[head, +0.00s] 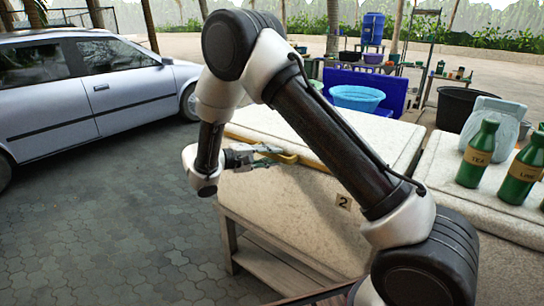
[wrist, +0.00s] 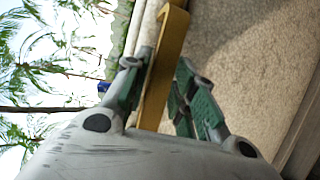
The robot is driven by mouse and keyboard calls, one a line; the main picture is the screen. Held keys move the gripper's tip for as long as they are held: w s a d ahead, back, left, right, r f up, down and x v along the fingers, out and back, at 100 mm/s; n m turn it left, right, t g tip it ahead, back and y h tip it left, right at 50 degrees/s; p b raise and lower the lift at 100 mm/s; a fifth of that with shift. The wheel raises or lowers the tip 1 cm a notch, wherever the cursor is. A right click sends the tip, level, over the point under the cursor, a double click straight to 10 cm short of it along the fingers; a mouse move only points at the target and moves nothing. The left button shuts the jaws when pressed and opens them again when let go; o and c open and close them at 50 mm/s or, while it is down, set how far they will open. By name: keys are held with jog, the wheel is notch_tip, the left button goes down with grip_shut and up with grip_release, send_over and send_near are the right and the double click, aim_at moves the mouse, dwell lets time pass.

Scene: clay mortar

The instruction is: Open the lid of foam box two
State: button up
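Foam box two (head: 300,208) is a pale speckled box on a wooden stand, with a "2" label (head: 343,202) on its front. Its lid (head: 385,133) lies flat on top, partly hidden behind my arm. A yellow handle (head: 287,157) runs along the lid's front edge. My gripper (head: 270,156) is at the handle's left part, in front of the box. In the wrist view the yellow handle (wrist: 160,75) stands between my two green-padded fingers (wrist: 158,88), which are drawn in close to both its sides. The speckled box wall (wrist: 245,55) is at the right.
A similar pale box (head: 440,190) at the right bears green bottles (head: 478,153) and a pale blue jug (head: 494,122). A blue basin (head: 357,98) is behind. A silver car (head: 90,90) stands at the left. The paving (head: 120,220) between is clear.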

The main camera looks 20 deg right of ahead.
jog(key=shift+d, duration=0.2)
grip_shut()
